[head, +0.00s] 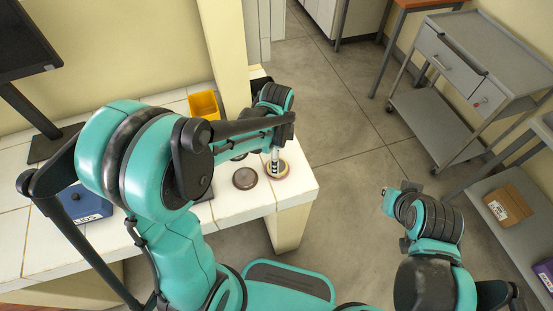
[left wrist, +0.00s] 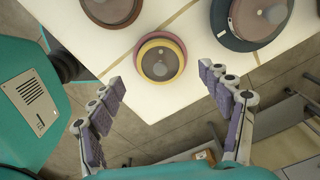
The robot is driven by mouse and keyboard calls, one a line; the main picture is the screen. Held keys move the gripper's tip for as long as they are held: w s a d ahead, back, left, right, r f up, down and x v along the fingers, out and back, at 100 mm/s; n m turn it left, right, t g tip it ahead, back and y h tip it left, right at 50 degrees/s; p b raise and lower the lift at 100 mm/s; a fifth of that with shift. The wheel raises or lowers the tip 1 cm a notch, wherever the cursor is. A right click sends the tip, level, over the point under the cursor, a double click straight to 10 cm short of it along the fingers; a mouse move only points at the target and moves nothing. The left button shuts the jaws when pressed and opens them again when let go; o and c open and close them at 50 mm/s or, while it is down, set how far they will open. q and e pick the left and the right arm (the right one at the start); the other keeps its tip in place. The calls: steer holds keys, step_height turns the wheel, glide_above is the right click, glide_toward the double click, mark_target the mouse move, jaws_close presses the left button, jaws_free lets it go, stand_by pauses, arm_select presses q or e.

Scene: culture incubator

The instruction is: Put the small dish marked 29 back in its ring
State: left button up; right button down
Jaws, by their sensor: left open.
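A round brown dish with a grey knob-like centre (left wrist: 160,62) sits in a yellow ring with a pink rim (left wrist: 179,41) on the white table. In the head view this ring (head: 285,175) is near the table's right corner, partly covered by my left gripper (head: 276,168). My left gripper is open and empty above it; in the left wrist view its fingers (left wrist: 160,82) stand apart on either side, below the dish in the picture. No number is readable on any dish. My right gripper (head: 397,205) hangs over the floor at right, its jaws unclear.
Another brown dish (head: 245,179) lies left of the ring; a brown dish (left wrist: 258,14) on a dark blue base shows in the wrist view. A yellow bin (head: 204,105), a blue box (head: 84,205) and a monitor (head: 25,40) are on the table. A grey cart (head: 470,75) stands right.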

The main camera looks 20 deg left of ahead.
arm_select(q)
step_height(320, 180, up, 7)
steer(key=p, duration=0.2)
steer(key=s+a+r+n+t, duration=0.2)
steer(key=s+n, duration=0.3)
steer(key=n, duration=0.3)
steer(key=s+a+r+n+t, duration=0.2)
steer(key=s+r+n+t, duration=0.3)
steer(key=n, duration=0.3)
steer(key=shift+s+a, duration=0.15)
steer(key=shift+a, duration=0.1)
step_height(320, 180, down, 3)
steer(key=b, duration=0.3)
stand_by(1.2)
